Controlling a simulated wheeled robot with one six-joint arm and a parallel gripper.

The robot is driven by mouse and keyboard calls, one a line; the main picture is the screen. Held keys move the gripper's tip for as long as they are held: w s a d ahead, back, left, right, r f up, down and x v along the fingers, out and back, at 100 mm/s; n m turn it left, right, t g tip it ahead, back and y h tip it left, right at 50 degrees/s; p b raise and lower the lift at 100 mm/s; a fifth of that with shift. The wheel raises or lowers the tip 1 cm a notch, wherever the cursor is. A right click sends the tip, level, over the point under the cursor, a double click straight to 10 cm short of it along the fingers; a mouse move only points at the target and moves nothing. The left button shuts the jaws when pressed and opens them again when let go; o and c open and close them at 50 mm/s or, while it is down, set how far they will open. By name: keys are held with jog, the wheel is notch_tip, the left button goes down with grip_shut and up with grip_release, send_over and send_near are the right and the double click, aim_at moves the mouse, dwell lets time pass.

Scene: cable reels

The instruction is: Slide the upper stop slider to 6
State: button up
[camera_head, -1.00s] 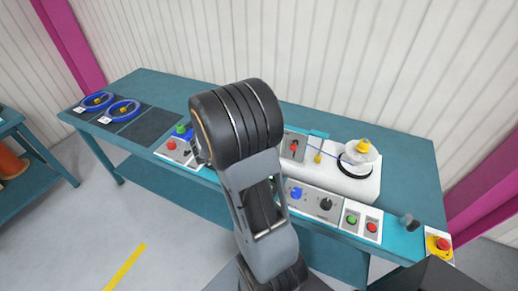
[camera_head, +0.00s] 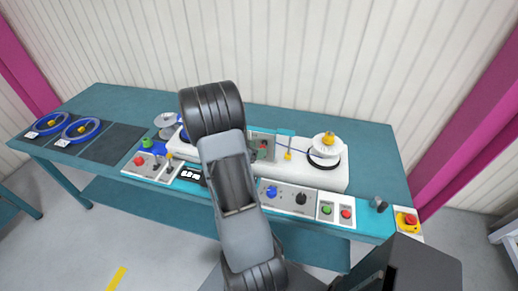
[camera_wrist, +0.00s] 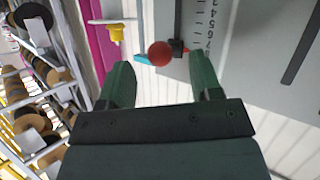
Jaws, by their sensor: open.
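A red ball knob (camera_wrist: 160,53) on a dark slider block (camera_wrist: 178,47) shows in the wrist view, beside a grey panel (camera_wrist: 235,30) with a numbered scale (camera_wrist: 208,30). The block is near the high-number end around 7; its exact reading is too small to tell. My gripper (camera_wrist: 163,70) is open, its two green fingers on either side of the knob in the picture, with the knob just beyond the tips. I cannot tell whether they touch. In the head view the knob (camera_head: 264,145) shows just right of my arm; my gripper is hidden there.
The teal bench (camera_head: 370,150) carries a white machine (camera_head: 335,177) with a yellow-topped spindle (camera_head: 328,140). A front control strip (camera_head: 300,198) has several knobs and buttons. A red emergency button (camera_head: 408,220) is at the right. Blue reels (camera_head: 82,129) lie at the left.

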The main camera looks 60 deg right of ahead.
jog(key=shift+x, duration=1.05)
jog(key=shift+c, duration=0.4)
jog(key=c, duration=0.9)
jog(key=shift+o, duration=1.4)
jog(key=shift+c, duration=1.2)
